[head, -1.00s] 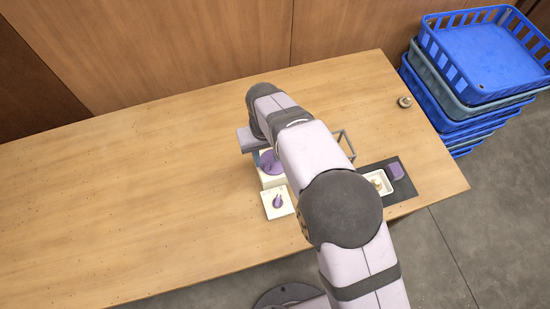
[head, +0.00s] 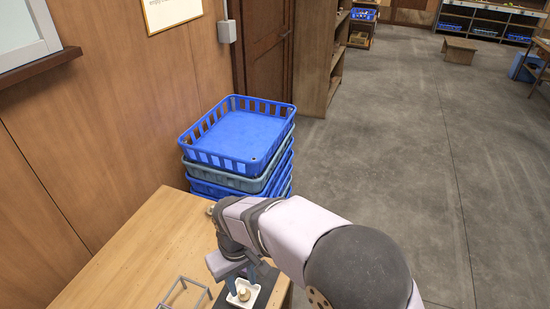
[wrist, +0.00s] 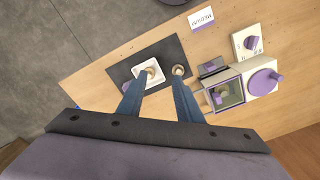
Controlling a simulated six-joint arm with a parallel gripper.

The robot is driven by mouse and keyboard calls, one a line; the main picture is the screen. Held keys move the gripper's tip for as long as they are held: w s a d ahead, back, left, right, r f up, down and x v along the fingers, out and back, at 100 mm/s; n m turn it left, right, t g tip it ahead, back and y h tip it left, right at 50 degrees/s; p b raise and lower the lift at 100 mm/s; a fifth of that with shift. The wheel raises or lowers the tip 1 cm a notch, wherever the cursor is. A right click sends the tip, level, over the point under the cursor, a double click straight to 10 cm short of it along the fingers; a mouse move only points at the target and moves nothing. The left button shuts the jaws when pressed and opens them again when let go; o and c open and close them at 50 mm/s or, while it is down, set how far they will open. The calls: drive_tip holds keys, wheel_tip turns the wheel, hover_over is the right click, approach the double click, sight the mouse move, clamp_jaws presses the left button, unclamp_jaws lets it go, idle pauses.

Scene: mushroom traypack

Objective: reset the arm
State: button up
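My gripper (wrist: 161,80) is open, with its two blue fingers apart and nothing held between them. It points down over the dark mat (wrist: 182,52). In the head view my gripper (head: 241,281) is above the white tray (head: 236,303), partly covering it. A pale mushroom (wrist: 151,73) lies in the tray (wrist: 138,71), close to the left fingertip in the wrist view. Another brownish mushroom (wrist: 179,70) is on the mat, close to the right fingertip. I cannot tell the fingers' height above them.
A white-and-purple device (wrist: 262,82) with an open framed box (wrist: 226,94) stands right of the fingers. A small white unit with a purple knob (wrist: 250,43) and a "MEDIUM" card (wrist: 202,19) are near it. Stacked blue crates (head: 237,140) stand beyond the table's end (head: 150,240).

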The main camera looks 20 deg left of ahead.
drive_tip(key=w+d+r+m, duration=0.2)
drive_tip(key=w+d+m, duration=0.1)
drive_tip(key=d, duration=0.8)
drive_tip(key=w+d+r+m, duration=0.1)
drive_tip(key=w+d+m, duration=0.2)
drive_tip(key=d, duration=0.8)
drive_tip(key=s+d+m, duration=0.2)
drive_tip(key=s+d, duration=0.2)
drive_tip(key=d, duration=0.3)
drive_tip(key=s+d+m, duration=0.3)
drive_tip(key=s+d, duration=0.1)
drive_tip(key=d, duration=0.4)
drive_tip(key=shift+s+d+f, duration=0.2)
drive_tip(key=shift+s+f, duration=0.05)
drive_tip(key=shift+f, duration=0.05)
